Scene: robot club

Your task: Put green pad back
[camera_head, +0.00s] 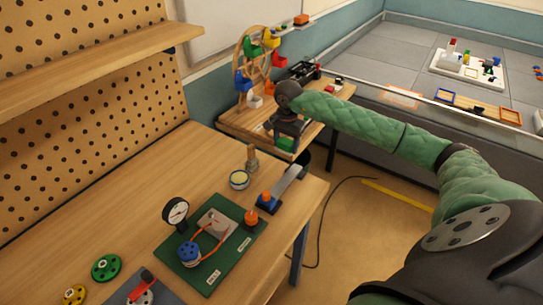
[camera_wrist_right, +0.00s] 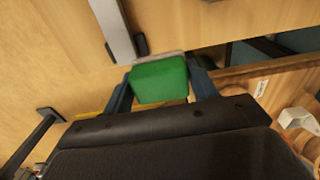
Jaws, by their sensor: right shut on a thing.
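The green pad (camera_wrist_right: 160,82) sits between the two fingers of my right gripper (camera_wrist_right: 162,88) in the right wrist view, and the gripper is shut on it. In the head view my right gripper (camera_head: 286,140) is over the front edge of the small far table, near the gap to the workbench. A little of the green pad (camera_head: 286,144) shows there below the wrist. I cannot tell whether the pad touches anything beneath it. My left gripper is out of view.
The workbench (camera_head: 120,190) carries a green board (camera_head: 228,263) with a gauge, a small tin (camera_head: 239,179), and a grey metal strip (camera_head: 288,184) at its right edge. The small table (camera_head: 229,122) holds a wooden wheel (camera_head: 250,65) with coloured buckets, close to my right arm.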

